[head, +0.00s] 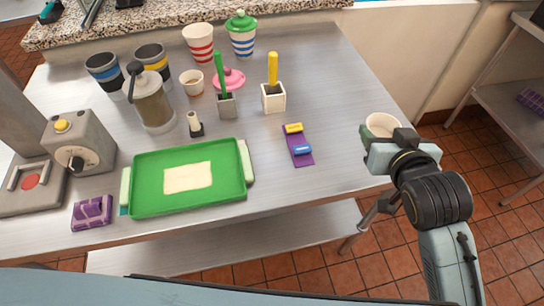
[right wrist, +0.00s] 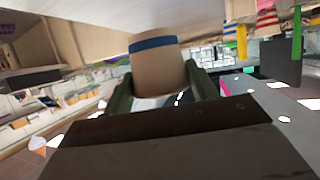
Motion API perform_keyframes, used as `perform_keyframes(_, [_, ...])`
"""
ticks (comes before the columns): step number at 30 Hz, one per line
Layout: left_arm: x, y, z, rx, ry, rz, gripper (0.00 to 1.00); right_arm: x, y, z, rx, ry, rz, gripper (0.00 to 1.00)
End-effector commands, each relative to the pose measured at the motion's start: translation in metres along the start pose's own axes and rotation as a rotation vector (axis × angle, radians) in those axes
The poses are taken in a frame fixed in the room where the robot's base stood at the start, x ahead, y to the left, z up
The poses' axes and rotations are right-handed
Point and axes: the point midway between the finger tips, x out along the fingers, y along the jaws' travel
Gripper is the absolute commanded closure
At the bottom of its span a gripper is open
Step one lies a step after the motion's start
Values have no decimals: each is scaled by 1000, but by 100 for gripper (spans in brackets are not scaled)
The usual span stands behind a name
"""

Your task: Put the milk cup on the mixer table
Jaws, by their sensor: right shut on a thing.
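My right gripper (head: 387,136) is shut on a small pale cup (head: 382,122), just off the right edge of the steel table (head: 345,95). The right wrist view shows the cup (right wrist: 158,70) between the two green fingers, with a blue band near one end. Its rim faces up in the head view, and its lower part is hidden behind the gripper. I cannot see what is inside it. My left gripper is not in view.
The table holds a green tray (head: 240,198), a metal canister (head: 152,108), a small cup (head: 191,82), striped cups (head: 199,43), two utensil holders (head: 273,98) and a purple holder (head: 297,150). A grey knobbed machine (head: 80,142) stands left. The table's right front area is clear.

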Motion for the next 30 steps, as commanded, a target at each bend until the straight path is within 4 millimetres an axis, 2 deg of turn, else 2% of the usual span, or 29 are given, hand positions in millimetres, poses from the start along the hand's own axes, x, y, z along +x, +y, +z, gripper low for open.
perform_keyframes(1, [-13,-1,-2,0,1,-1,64,1,-17,-8,-25,-3,-55,66])
perform_keyframes(6, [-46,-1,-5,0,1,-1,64,5,-92,-19,-134,-7,-301,66])
perform_keyframes(9, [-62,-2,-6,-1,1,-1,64,2,-131,-20,-186,-2,-430,66])
perform_keyframes(12, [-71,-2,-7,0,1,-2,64,-2,-158,-19,-219,4,-519,66])
perform_keyframes(17, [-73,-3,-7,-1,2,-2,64,0,-175,-3,-239,5,-575,66])
perform_keyframes(24, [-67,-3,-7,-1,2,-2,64,17,-175,38,-238,5,-576,66])
perform_keyframes(30, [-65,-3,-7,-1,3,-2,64,25,-175,56,-239,6,-575,66])
